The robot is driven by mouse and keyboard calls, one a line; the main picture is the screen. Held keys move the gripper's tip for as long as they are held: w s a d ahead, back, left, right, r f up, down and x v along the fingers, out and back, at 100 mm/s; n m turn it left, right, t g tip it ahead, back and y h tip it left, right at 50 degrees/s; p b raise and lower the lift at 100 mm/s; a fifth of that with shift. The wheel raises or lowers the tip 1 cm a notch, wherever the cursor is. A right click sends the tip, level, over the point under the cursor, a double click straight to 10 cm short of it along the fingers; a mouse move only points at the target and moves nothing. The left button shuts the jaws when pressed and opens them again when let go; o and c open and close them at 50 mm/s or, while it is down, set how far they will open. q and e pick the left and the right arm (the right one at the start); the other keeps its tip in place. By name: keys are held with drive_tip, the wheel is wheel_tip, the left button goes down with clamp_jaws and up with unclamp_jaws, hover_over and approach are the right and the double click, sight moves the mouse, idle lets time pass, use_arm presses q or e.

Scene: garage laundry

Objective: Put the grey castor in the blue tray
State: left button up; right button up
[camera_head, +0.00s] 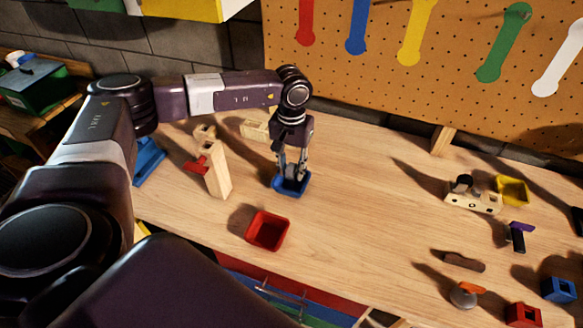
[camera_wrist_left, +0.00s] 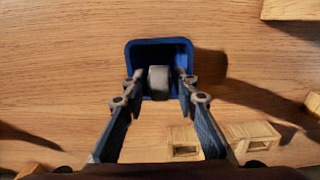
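The blue tray (camera_head: 291,192) stands on the wooden bench near the middle of the head view. It also shows at the top centre of the left wrist view (camera_wrist_left: 160,45). The grey castor (camera_wrist_left: 158,82) is inside the tray's outline, between my left fingertips. My left gripper (camera_head: 291,172) points down into the tray. In the left wrist view its fingers (camera_wrist_left: 160,80) are apart, with a narrow gap on each side of the castor. In the head view the fingers mostly hide the castor. My right gripper is not in view.
A red tray (camera_head: 268,231) stands in front of the blue one. A wooden piece with a red part (camera_head: 216,170) stands to the left, and a wooden block (camera_head: 254,130) lies behind. A yellow tray (camera_head: 513,190) and several small items are at the right. The bench middle is clear.

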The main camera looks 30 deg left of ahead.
use_arm(q)
drive_tip(key=shift+o, duration=0.7)
drive_tip(key=shift+r, duration=0.1)
drive_tip(key=shift+r, duration=0.2)
wheel_tip(320, 180, up, 11)
drive_tip(key=b, duration=0.4)
drive_tip(key=shift+r, duration=0.4)
